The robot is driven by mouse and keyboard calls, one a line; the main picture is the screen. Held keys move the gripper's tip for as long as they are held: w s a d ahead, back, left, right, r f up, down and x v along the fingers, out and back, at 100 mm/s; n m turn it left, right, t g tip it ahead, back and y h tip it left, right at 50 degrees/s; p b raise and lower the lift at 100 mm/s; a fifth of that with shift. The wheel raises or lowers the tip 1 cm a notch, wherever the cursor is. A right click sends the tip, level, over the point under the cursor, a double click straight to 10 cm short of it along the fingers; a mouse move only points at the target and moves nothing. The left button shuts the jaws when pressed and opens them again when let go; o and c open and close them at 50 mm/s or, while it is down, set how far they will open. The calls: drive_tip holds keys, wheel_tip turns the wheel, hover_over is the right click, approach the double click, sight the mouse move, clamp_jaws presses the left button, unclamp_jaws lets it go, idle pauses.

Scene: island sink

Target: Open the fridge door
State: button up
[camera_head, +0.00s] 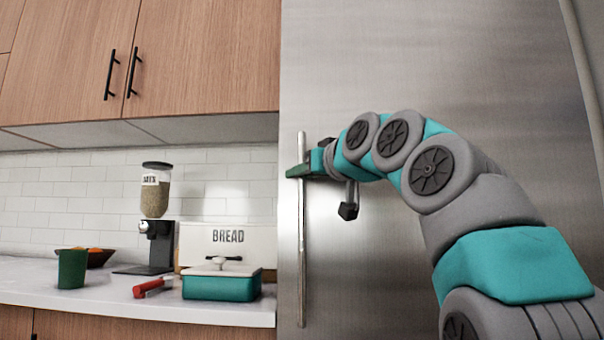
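The fridge door (420,60) is a tall brushed-steel panel filling the right half of the view. It appears shut, with its left edge beside the cabinets. A long vertical bar handle (301,255) runs near that left edge. My gripper (298,171) is at the upper part of the handle, with a green finger crossing in front of the bar. The other finger is hidden, so I cannot tell whether it grips the bar or only overlaps it. My arm reaches in from the lower right and covers part of the door.
A white counter (60,300) left of the fridge holds a teal lidded box (222,287), a bread box (215,242), a grain dispenser (156,200), a red-handled tool (150,287), a green cup (72,268) and a dark bowl (97,258). Wooden cabinets (200,60) hang above.

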clamp_jaws()
idle(1.2)
